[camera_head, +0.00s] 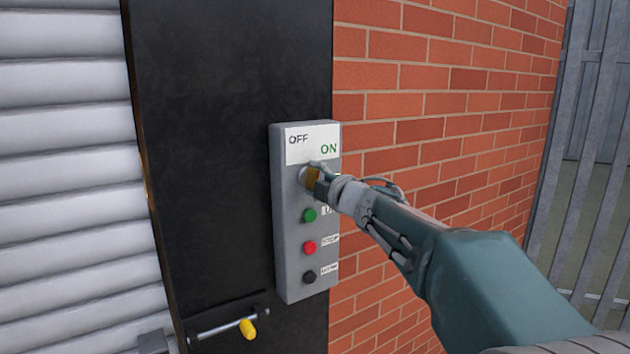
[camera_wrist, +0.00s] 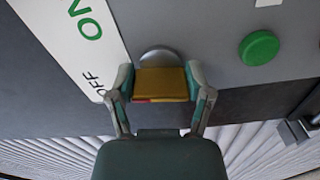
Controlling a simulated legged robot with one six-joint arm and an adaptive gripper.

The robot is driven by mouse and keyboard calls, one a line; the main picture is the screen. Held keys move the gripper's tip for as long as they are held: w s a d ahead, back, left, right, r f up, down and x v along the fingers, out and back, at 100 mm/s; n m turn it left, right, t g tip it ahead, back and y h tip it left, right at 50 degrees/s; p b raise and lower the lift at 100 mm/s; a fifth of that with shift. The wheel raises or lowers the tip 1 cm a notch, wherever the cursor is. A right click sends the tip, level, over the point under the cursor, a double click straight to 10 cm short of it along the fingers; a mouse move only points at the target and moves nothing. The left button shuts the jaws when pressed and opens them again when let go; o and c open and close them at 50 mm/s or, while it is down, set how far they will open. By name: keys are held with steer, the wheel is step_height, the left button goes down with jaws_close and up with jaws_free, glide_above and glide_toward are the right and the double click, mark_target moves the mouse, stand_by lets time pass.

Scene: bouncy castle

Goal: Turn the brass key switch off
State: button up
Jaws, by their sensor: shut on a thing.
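The brass key switch (camera_head: 312,178) sits on the grey control box (camera_head: 290,240), just below a white label marked OFF on the left and ON on the right. My gripper (camera_head: 318,178) reaches in from the right, its fingers at the key. In the wrist view the yellow brass key (camera_wrist: 161,83) lies between the two fingertips of my gripper (camera_wrist: 160,84), which are shut on its sides. A round grey collar (camera_wrist: 158,56) shows behind the key. The key's exact angle is hard to tell, as the fingers partly cover it in the head view.
Below the key are a green button (camera_head: 309,215), a red button (camera_head: 309,247) and a black button (camera_head: 309,277). A bar with a yellow knob (camera_head: 248,329) sticks out lower left. A brick wall (camera_head: 440,100) is right, a ribbed shutter (camera_head: 65,160) left.

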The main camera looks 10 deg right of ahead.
steer(key=shift+f+n, duration=0.2)
steer(key=shift+n, duration=0.5)
steer(key=shift+f, duration=0.1)
steer(key=o, duration=1.1)
steer(key=shift+a, duration=0.1)
steer(key=shift+o, duration=0.2)
steer(key=shift+a, duration=0.1)
steer(key=shift+r, duration=0.2)
steer(key=shift+s, duration=0.1)
steer(key=v, duration=1.2)
